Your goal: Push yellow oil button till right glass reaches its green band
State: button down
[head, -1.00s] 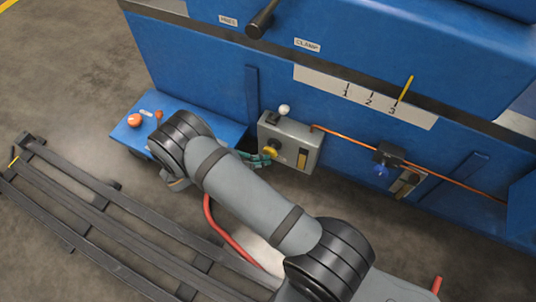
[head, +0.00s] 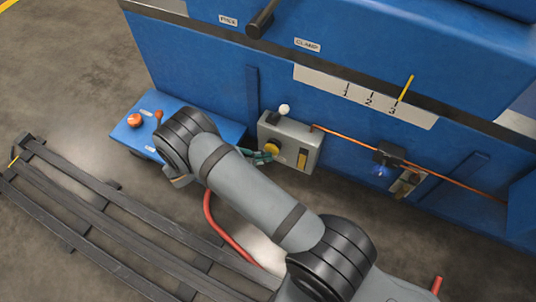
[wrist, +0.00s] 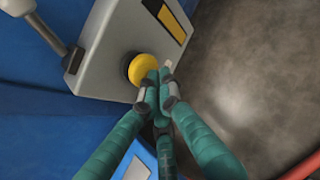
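The round yellow oil button (head: 272,147) sits on the front of a grey box (head: 284,131) on the blue machine. In the wrist view the button (wrist: 146,69) is at upper centre. My gripper (wrist: 160,82) has teal fingers drawn together, with the tips at the button's lower right edge; they appear to touch it. In the head view my gripper (head: 266,157) is beside the button, partly behind my arm. A glass with yellow in it (head: 302,159) is on the box. Another narrow glass (head: 407,182) is farther right; its level and any green band are too small to read.
A white-knobbed lever (head: 284,110) stands on top of the box. A copper pipe (head: 345,133) runs right to a black block (head: 389,154). A blue side table (head: 133,130) with an orange-red button is at left. A dark rail frame (head: 100,215) lies on the floor.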

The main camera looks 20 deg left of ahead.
jog(key=shift+w, duration=0.8)
dwell(0.5)
jog(key=shift+s, duration=0.1)
jog(key=shift+s+p, duration=0.4)
jog(key=shift+s, duration=1.35)
jog(key=s, duration=0.5)
jog(key=shift+a+p, duration=0.1)
jog(key=shift+p, duration=0.25)
jog(key=shift+w, duration=0.1)
jog(key=shift+w+f+b, duration=0.15)
jog(key=shift+w+b, duration=0.3)
jog(key=shift+w, duration=0.15)
